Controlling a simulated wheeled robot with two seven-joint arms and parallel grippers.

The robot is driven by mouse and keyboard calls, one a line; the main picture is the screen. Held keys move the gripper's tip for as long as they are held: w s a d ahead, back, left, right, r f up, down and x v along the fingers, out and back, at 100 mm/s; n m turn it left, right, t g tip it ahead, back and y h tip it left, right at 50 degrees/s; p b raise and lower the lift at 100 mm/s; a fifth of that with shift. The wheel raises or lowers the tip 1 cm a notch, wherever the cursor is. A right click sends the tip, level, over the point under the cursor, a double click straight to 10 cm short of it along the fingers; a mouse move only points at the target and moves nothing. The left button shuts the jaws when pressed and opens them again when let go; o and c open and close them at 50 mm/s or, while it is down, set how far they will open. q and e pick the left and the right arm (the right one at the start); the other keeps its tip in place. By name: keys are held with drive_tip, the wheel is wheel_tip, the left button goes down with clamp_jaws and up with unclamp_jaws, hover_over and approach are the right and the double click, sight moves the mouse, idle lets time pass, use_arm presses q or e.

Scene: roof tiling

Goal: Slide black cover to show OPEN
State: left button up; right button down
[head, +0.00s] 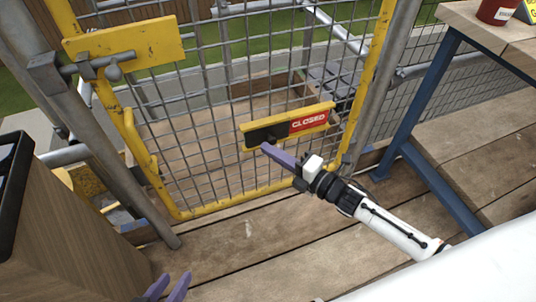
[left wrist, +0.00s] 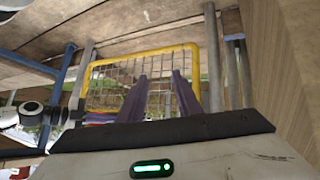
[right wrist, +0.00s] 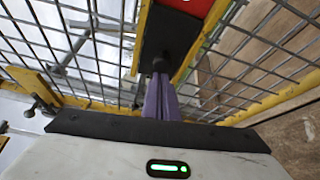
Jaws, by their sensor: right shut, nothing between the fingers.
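The sign is a yellow frame (head: 288,125) on the mesh gate, slightly tilted. Its black cover (head: 262,134) sits over the left part, and the red panel (head: 309,121) reading CLOSED shows on the right. In the right wrist view the black cover (right wrist: 158,30) carries a dark round knob (right wrist: 163,61). My right gripper (head: 265,147) is shut and empty, its purple fingertips (right wrist: 160,76) right by the knob; I cannot tell if they touch it. My left gripper (head: 170,282) is low at the bottom edge, its fingers (left wrist: 158,84) apart and empty.
The yellow gate (head: 216,205) has a latch plate (head: 130,48) at upper left. A blue-legged wooden table (head: 424,105) with a red container (head: 497,10) stands at right. A wooden box (head: 75,230) is at lower left. Planks (head: 250,240) in front are clear.

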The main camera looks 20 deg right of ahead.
drive_tip(key=shift+d, duration=0.1)
